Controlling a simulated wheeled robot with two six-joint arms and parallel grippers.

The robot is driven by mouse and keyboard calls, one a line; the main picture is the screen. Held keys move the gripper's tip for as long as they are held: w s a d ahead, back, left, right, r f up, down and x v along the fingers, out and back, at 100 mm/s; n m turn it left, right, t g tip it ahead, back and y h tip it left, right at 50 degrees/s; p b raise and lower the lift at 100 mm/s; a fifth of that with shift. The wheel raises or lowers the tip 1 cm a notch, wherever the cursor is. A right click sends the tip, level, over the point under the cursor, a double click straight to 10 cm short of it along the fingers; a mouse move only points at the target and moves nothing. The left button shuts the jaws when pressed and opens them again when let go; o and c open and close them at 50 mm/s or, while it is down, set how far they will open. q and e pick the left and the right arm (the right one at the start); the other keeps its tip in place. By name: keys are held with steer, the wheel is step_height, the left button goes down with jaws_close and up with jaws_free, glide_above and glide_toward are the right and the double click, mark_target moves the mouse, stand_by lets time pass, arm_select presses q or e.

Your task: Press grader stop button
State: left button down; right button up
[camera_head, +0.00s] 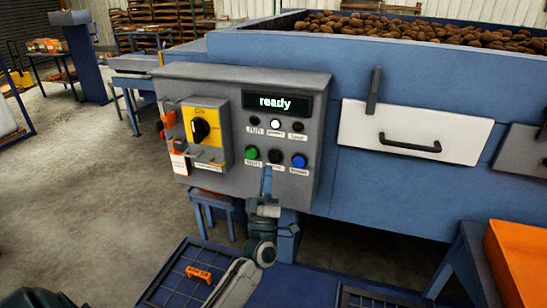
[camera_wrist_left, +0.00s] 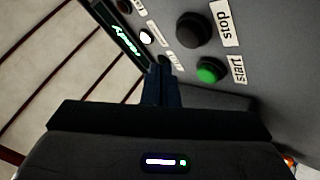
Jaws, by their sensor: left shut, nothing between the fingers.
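The grey control panel (camera_head: 240,83) has a display (camera_head: 277,102) reading "ready". Below its lamps is a row of buttons: green start (camera_head: 251,153), black stop (camera_head: 276,157) and blue (camera_head: 299,160). My left gripper (camera_head: 265,173) is shut and empty, its fingers pointing up at the panel, appearing between and just below green and black. In the left wrist view the fingertips (camera_wrist_left: 160,72) are beside the green start button (camera_wrist_left: 210,71); the black stop button (camera_wrist_left: 194,30) is farther up and right. Contact with the panel cannot be told. My right gripper is not in view.
A yellow switch plate with a black knob (camera_head: 201,128) and an orange tag sit left on the panel. The blue grader (camera_head: 400,70) holds potatoes behind. A white drawer front (camera_head: 412,130) is at right. An orange bin (camera_head: 520,262) stands lower right.

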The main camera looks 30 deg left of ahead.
arm_select(q)
steer(key=shift+s+d, duration=0.15)
steer(key=shift+s, duration=0.45)
steer(key=shift+s+d, duration=0.15)
steer(key=shift+s, duration=0.45)
